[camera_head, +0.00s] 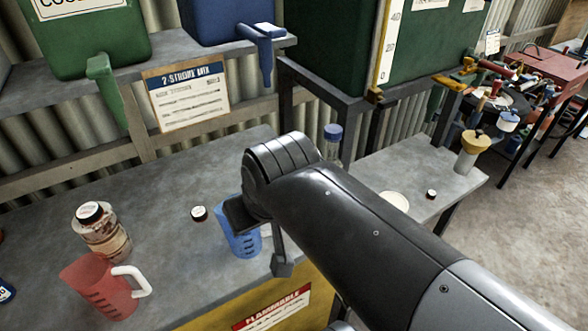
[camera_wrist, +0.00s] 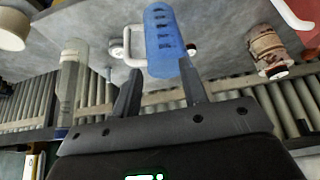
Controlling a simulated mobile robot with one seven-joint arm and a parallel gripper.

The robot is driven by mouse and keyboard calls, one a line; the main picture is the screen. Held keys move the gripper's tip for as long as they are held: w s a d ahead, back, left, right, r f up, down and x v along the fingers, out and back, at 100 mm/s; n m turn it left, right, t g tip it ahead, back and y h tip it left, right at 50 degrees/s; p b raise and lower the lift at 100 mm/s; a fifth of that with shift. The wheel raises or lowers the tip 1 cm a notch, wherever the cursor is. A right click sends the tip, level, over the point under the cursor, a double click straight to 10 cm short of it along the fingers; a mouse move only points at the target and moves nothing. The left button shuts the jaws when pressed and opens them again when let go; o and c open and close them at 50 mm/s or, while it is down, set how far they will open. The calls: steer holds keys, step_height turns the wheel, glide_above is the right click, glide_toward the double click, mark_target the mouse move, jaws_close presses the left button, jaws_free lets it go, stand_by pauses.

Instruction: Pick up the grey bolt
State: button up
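My gripper (camera_head: 262,240) is above the grey workbench, at the blue measuring jug (camera_head: 240,240). In the wrist view my gripper (camera_wrist: 160,85) has its two dark fingers apart, so it is open. The blue jug (camera_wrist: 163,38) shows beyond and between the fingertips, with its white handle on the left. I cannot tell whether the fingers touch the jug. My forearm hides part of the bench in the head view.
A red jug (camera_head: 105,285) and a brown-liquid bottle (camera_head: 102,232) stand on the left of the workbench (camera_head: 160,205). A blue-capped bottle (camera_head: 332,140) stands behind my arm. A yellow-topped container (camera_head: 470,150) is at the right.

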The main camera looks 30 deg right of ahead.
steer(key=w+d+f+m+g+h, duration=0.1)
steer(key=w+d+f+m, duration=0.25)
steer(key=w+d, duration=0.75)
steer(key=w+d+f+m+g+h, duration=0.15)
steer(key=w+d+f, duration=0.35)
steer(key=w+d, duration=0.6)
steer(key=shift+t+y, duration=0.25)
steer(key=shift+t, duration=0.2)
steer(key=x, duration=1)
steer(key=shift+w+a+f, duration=0.1)
steer(key=shift+a+f, duration=0.1)
steer(key=shift+f, duration=0.2)
jaws_close()
